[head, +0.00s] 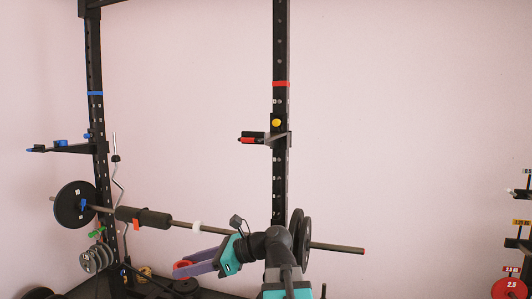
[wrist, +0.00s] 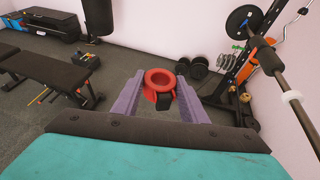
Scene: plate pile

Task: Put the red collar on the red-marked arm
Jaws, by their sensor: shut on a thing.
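The red collar (wrist: 150,77), a ring with a black tab, sits between the purple fingers of my gripper (wrist: 164,86) in the wrist view. In the head view the collar (head: 182,264) shows at the tips of my gripper (head: 187,267), low and left of the right upright. My gripper is shut on it. A black rack arm (head: 279,139) with a red mark juts left from the right upright, below a red band. The collar is well below this arm and apart from it. The barbell's right sleeve (head: 335,246) also has a red tip.
The barbell (head: 185,224) runs behind my arm, with plates (head: 75,204) at its left. A blue-marked arm (head: 70,148) is on the left upright. The wrist view shows a bench (wrist: 50,68) and dumbbells (wrist: 195,68) on the floor.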

